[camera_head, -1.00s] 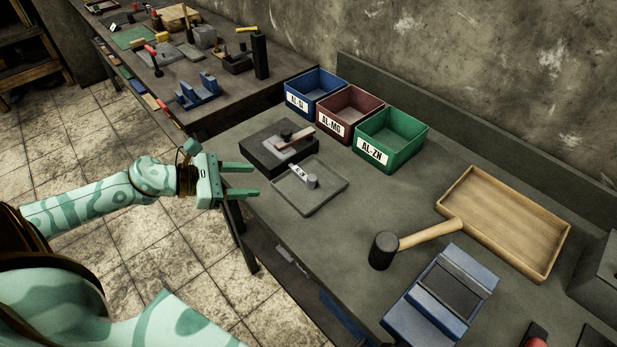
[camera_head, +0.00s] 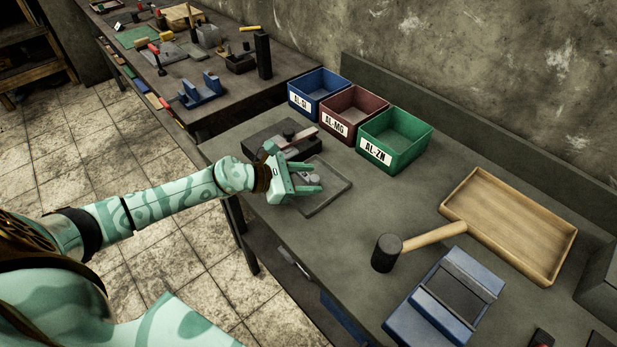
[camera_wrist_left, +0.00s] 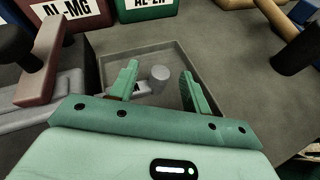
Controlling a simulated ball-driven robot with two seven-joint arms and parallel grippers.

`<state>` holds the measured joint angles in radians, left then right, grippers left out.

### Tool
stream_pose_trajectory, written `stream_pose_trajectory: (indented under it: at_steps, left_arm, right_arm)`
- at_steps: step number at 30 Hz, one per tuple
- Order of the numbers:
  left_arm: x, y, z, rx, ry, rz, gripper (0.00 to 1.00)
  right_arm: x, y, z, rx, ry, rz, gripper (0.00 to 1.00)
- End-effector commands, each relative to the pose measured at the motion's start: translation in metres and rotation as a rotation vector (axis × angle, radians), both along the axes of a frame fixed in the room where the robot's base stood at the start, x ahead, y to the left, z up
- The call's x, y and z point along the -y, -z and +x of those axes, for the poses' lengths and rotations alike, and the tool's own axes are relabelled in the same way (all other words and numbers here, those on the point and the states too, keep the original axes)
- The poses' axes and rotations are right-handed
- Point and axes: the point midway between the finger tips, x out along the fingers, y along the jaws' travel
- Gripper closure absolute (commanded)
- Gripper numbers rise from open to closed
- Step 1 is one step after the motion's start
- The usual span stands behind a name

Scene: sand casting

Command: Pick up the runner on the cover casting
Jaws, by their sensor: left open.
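A small grey piece with a short upright cylinder (camera_head: 314,179) and a pale marked bar lies in a shallow grey tray (camera_head: 335,194). I take it to be the runner on the cover casting, but the parts are too small to tell apart surely. My left gripper (camera_head: 319,184) is open over the tray, its fingers partly hiding the piece. In the left wrist view, the cylinder (camera_wrist_left: 160,73) stands between and slightly beyond the two open fingers (camera_wrist_left: 160,83), apart from both. The pale bar (camera_wrist_left: 152,87) shows low between them. My right gripper is not in view.
A dark block fixture with a reddish bar (camera_head: 302,135) and black knob stands just behind the tray. Blue (camera_head: 318,95), maroon (camera_head: 352,117) and green (camera_head: 395,143) bins stand behind. A mallet (camera_head: 387,253), blue fixture (camera_head: 436,310) and wooden tray (camera_head: 510,225) lie right.

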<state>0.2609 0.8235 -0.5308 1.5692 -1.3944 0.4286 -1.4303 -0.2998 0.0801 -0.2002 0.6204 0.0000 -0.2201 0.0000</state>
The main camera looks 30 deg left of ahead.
Motion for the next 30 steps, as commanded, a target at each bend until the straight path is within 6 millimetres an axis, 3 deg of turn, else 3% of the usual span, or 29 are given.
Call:
stream_pose_trajectory:
  at_steps: [6, 12, 23, 26, 30]
  left_arm:
    - [0.001, 0.0, 0.001, 0.0, 0.0, 0.001, 0.52]
    - [0.001, 0.0, 0.001, 0.0, 0.0, 0.001, 1.0]
    - [0.0, -0.004, 0.001, 0.002, 0.0, 0.002, 1.0]
    - [0.0, -0.014, 0.001, 0.002, 0.0, 0.002, 1.0]
    - [0.001, -0.041, 0.0, 0.005, 0.002, 0.003, 1.0]
  right_arm:
    - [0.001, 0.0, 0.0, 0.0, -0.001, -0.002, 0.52]
    - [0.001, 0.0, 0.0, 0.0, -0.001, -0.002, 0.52]
    - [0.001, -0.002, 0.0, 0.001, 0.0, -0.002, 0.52]
    - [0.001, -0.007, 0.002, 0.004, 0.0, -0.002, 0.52]
    - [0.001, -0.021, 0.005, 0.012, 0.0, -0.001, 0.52]
